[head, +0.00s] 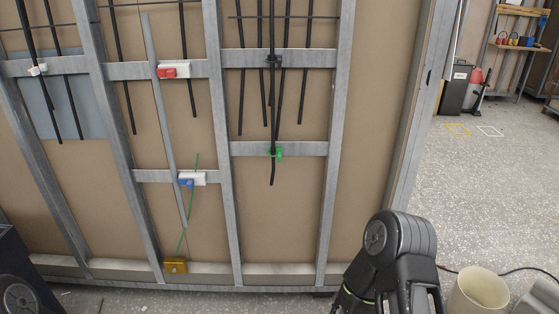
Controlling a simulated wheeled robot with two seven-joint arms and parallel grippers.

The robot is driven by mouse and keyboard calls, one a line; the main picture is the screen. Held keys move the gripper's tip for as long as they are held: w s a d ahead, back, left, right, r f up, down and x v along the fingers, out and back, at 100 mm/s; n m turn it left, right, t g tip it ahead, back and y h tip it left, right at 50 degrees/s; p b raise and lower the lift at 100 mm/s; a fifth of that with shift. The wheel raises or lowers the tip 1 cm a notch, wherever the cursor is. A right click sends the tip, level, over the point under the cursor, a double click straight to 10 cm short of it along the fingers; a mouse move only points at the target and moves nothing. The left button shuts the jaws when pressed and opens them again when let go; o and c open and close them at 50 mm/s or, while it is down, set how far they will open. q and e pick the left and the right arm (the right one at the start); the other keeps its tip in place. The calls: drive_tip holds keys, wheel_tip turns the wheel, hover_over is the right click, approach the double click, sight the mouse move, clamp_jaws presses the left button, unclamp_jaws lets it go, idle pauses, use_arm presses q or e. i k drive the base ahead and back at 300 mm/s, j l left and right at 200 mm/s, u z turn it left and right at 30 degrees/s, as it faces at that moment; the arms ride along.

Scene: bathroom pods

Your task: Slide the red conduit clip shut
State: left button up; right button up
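The red conduit clip (167,73) sits on the upper metal cross-rail of the wall frame, left of centre in the head view. Its red part is at the left of a white base (183,70). A thin grey conduit (152,45) runs down to the clip and continues below it. The clip is too small to tell whether its slide is open or shut. My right arm (400,240) shows at the bottom right, well away from the clip. Neither gripper's fingertips can be seen.
A blue clip (186,182) with a white base sits on the lower rail, near a green wire and a yellow box (175,266). Black cables with a green clip (275,152) hang right of it. A beige bin (479,291) stands at the lower right. Floor beyond is mostly clear.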

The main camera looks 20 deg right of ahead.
sight(170, 72)
drive_tip(key=z, duration=0.65)
drive_tip(key=i+j+z, duration=0.1)
drive_tip(key=j+z, duration=0.65)
drive_tip(key=z, duration=0.2)
drive_tip(key=j+z, duration=0.45)
drive_tip(key=k+j, duration=0.1)
drive_tip(key=j, duration=0.3)
drive_tip(key=k+j+z, duration=0.15)
drive_tip(key=j, duration=0.65)
drive_tip(key=k+j+z, duration=0.15)
drive_tip(key=j, duration=0.2)
